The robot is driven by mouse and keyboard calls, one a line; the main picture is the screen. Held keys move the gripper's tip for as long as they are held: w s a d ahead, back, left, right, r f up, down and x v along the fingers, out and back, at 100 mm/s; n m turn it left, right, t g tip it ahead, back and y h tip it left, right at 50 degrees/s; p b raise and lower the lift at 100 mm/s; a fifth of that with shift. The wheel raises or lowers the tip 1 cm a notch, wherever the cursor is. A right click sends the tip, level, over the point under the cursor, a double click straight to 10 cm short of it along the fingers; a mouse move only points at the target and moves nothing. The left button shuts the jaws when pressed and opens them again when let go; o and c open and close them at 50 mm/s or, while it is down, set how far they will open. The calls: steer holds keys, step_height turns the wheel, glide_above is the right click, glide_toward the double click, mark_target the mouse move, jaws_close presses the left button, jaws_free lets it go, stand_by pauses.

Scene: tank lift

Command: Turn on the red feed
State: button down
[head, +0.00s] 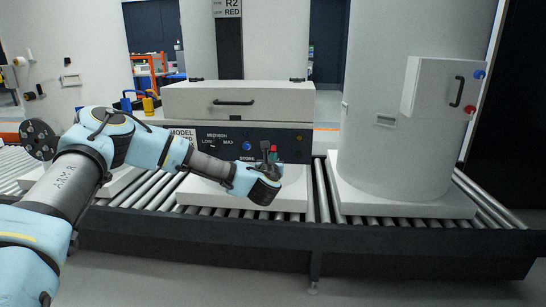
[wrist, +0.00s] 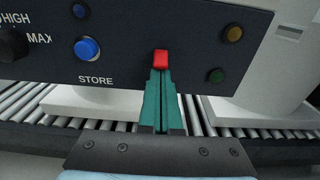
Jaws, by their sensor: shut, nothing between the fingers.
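A red switch or button (wrist: 161,60) is on the dark control panel (wrist: 120,40), right of a blue button (wrist: 87,49) above the word STORE. My gripper (wrist: 161,76) has its green fingers shut together with nothing between them. The fingertips are right at the lower edge of the red part in the wrist view; I cannot tell whether they touch it. In the head view, my gripper (head: 272,157) is in front of the panel (head: 225,140), partly hidden by my wrist. A sign reading R2 RED (head: 227,8) is on the column behind.
A dark knob (wrist: 12,45) is at the panel's left. An amber light (wrist: 233,34) and a green one (wrist: 216,75) are at its right. A roller conveyor (head: 320,195) runs below. A large white tank (head: 395,130) with a handled box (head: 440,88) stands at right.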

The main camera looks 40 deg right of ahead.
mark_target(274, 150)
steer(key=shift+a+r+g+y+p, duration=0.1)
steer(key=shift+r+g+y+p, duration=0.35)
steer(key=shift+p, duration=0.6)
steer(key=r+g+y+p, duration=0.1)
steer(key=p, duration=0.1)
steer(key=r+g+y+p, duration=0.1)
steer(key=p, duration=0.2)
steer(key=shift+s+a, duration=0.1)
steer(key=shift+s, duration=0.1)
steer(key=shift+r+g+y+p, duration=0.2)
steer(key=shift+g+y+p, duration=0.2)
steer(key=shift+p, duration=0.7)
steer(key=shift+f+g, duration=0.25)
steer(key=shift+f, duration=0.15)
steer(key=shift+r, duration=0.2)
